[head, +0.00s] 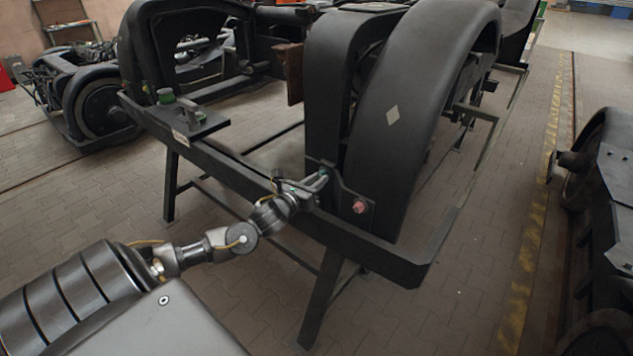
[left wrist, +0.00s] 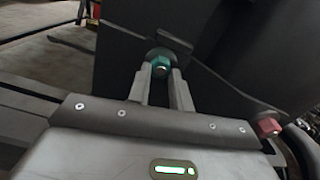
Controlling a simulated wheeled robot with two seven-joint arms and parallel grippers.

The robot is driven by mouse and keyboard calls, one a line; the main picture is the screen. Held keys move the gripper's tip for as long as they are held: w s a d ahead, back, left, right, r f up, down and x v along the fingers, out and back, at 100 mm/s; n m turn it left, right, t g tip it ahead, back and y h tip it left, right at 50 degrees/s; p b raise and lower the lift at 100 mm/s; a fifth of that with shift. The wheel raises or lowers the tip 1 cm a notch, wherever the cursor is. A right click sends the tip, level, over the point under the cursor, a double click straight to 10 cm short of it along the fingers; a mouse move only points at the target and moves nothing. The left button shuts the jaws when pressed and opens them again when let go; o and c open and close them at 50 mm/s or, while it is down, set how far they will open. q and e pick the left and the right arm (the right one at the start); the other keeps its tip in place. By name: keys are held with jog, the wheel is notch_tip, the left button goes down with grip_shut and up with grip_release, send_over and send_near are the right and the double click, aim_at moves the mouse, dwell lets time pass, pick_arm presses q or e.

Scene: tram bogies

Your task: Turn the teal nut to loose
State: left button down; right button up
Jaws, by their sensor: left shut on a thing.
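The teal nut (left wrist: 160,58) sits on a dark bracket plate, with a metal bolt end showing in its middle. In the head view the teal nut (head: 323,172) is small and partly covered by my gripper. My left gripper (head: 318,181) reaches the bracket from the left and is shut on the teal nut. In the left wrist view its two fingers (left wrist: 161,78) lie on either side of the nut. How far the nut is turned cannot be told. My right gripper is not in view.
A red nut (head: 359,207) sits on the same bracket, right of the teal one; it also shows in the left wrist view (left wrist: 267,127). A black curved fender (head: 420,90) rises behind. The dark frame beam (head: 240,172) runs below. A green-capped part (head: 166,96) stands at left.

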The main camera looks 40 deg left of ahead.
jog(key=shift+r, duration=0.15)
pick_arm(q)
jog(key=n+p, duration=0.3)
jog(key=n, duration=0.3)
jog(key=n+p, duration=0.2)
jog(key=n, duration=0.5)
jog(key=n+p, duration=0.3)
jog(key=n, duration=0.3)
jog(key=shift+d+r+p, duration=0.15)
jog(key=shift+r+p, duration=0.2)
jog(key=n+p, duration=0.1)
jog(key=n, duration=0.3)
jog(key=shift+n+p, duration=0.35)
jog(key=shift+n, duration=0.05)
jog(key=n+p, duration=0.1)
jog(key=n, duration=0.3)
jog(key=shift+n+p, duration=0.6)
jog(key=shift+n, duration=0.8)
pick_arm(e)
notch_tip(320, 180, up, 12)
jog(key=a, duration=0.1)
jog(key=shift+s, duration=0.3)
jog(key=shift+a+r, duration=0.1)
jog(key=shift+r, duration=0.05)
